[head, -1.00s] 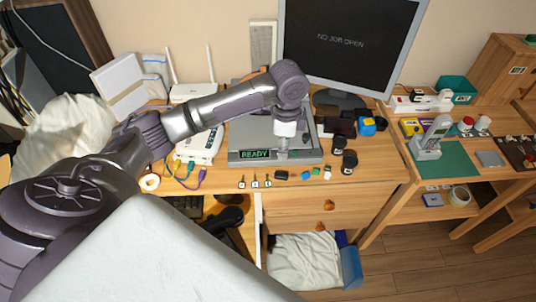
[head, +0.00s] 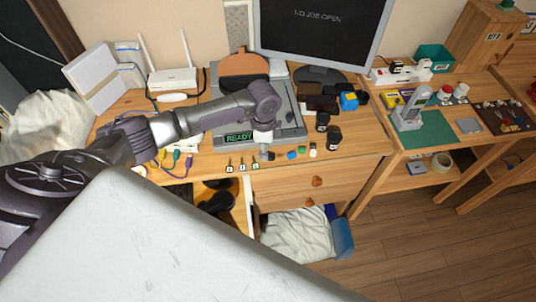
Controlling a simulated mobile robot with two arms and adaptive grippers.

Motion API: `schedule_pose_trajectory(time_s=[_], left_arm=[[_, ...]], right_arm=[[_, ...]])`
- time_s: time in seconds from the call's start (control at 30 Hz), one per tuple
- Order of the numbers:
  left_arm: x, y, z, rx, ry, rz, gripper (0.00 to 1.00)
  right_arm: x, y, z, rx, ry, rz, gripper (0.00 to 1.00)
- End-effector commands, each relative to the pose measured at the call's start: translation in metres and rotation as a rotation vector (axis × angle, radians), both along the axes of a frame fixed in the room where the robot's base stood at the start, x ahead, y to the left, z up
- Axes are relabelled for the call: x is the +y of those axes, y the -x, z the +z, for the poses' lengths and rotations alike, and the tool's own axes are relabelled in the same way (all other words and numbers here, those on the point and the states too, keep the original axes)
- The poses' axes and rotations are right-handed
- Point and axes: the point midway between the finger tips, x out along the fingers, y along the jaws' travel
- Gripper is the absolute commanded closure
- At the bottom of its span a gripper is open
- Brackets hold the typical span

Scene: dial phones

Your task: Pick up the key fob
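A small dark item that looks like the key fob (head: 271,156) lies near the front edge of the wooden desk, left of a small blue piece (head: 291,154). It is tiny and partly hidden by my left gripper (head: 264,154). That gripper points down right at the item, its tips at or just above it. I cannot tell whether it touches the item or whether its fingers are open or shut. My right gripper is not in view.
A grey device with a READY display (head: 239,138) stands behind the gripper. A monitor (head: 322,30) stands behind. An open drawer is below.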

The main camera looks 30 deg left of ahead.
Motion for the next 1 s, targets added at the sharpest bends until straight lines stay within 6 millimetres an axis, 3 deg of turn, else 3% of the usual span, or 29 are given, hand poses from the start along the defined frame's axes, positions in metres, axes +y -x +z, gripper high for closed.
schedule_pose_trajectory(time_s=[0.2,0.43,0.6,1.0], left_arm=[[0.0,0.001,-0.023,0.0,0.0,0.0,0.6],[0.0,0.0,-0.025,-0.001,0.0,-0.001,0.6],[0.0,0.0,-0.024,-0.001,0.0,0.0,0.85],[0.0,0.0,-0.022,-0.001,0.0,0.0,0.85]], right_arm=[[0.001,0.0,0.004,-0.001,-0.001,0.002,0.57],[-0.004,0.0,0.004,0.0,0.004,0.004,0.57],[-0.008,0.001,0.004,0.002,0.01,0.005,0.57],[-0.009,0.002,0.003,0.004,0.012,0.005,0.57]])
